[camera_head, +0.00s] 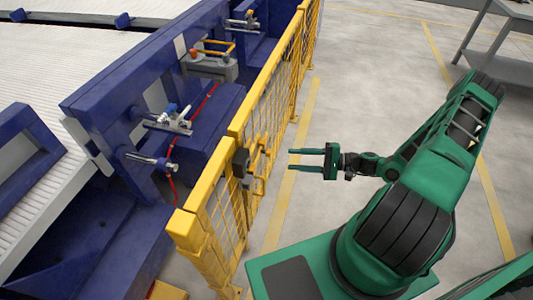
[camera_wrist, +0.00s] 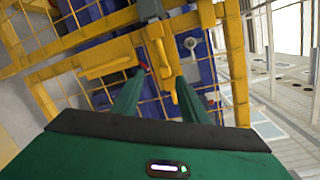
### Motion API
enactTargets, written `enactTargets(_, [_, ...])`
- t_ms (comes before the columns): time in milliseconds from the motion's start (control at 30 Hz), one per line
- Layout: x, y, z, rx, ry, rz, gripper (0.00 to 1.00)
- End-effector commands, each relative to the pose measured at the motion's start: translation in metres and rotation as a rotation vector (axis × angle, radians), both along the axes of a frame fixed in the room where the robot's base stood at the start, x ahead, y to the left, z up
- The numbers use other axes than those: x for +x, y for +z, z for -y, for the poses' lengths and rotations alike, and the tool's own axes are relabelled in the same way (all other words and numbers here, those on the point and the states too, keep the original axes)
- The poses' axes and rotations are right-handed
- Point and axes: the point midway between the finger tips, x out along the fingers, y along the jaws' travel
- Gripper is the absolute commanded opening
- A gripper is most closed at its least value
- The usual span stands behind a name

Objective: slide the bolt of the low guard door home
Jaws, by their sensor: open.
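The low guard door is a yellow mesh panel (camera_head: 225,208) in the yellow fence, running from lower left to upper centre of the head view. A dark latch block (camera_head: 240,163) sits on it, with yellow bolt parts (camera_head: 260,160) beside it. My green gripper (camera_head: 291,159) is open and empty, right of these parts and apart from them, its fingers pointing left at the door. In the wrist view, my two fingers (camera_wrist: 161,77) reach toward a yellow bar (camera_wrist: 158,52) in front of the mesh. I cannot tell how far the bolt is slid.
Behind the fence stand blue machine frames (camera_head: 90,100) with metal fittings (camera_head: 170,122), a red cable (camera_head: 205,103) and a white conveyor surface (camera_head: 50,60). Grey floor (camera_head: 350,100) with yellow lines is clear right of the fence. A grey table (camera_head: 500,62) stands at upper right.

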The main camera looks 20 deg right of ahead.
Motion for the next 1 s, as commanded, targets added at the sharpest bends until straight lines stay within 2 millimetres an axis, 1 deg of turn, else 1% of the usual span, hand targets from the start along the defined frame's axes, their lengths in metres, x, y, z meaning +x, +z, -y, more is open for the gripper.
enactTargets(100, [0.006,-0.001,0.001,0.054,-0.054,0.016,0.40])
enactTargets(200, [0.009,-0.001,0.002,0.072,-0.075,0.024,0.40])
enactTargets(333, [0.015,-0.001,-0.005,0.079,-0.079,0.026,0.40])
enactTargets(467, [0.024,-0.001,-0.021,0.078,-0.078,0.026,0.40])
enactTargets(700, [0.046,-0.001,-0.058,0.077,-0.076,0.025,0.40])
enactTargets(800, [0.054,-0.001,-0.070,0.076,-0.078,0.025,0.40])
enactTargets(1000, [0.064,-0.001,-0.085,0.076,-0.079,0.025,0.40])
